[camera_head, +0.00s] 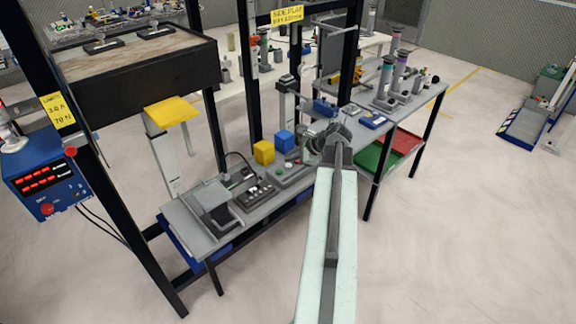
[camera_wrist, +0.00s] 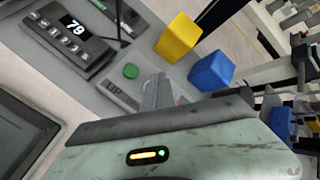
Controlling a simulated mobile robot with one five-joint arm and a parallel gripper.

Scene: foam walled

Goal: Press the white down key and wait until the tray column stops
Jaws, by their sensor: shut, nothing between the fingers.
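The grey key panel (camera_head: 296,172) lies on the narrow bench in the head view, partly behind my arm. In the wrist view a green round button (camera_wrist: 130,71) shows on it beside a label reading UP. No white down key can be made out for certain; my gripper hides part of the panel. My gripper (camera_wrist: 158,88) is shut and empty, its fingers over the panel right of the green button. In the head view it also shows, small and dark (camera_head: 326,140). A grey post with a yellow top (camera_head: 172,112) stands left of the bench; whether it is the tray column is unclear.
A yellow block (camera_wrist: 178,38) and a blue block (camera_wrist: 212,71) stand close behind the panel. A dark keypad box (camera_wrist: 68,36) displaying 79 sits to its left. Black frame posts (camera_head: 209,90) rise around the bench. Open floor (camera_head: 450,230) lies to the right.

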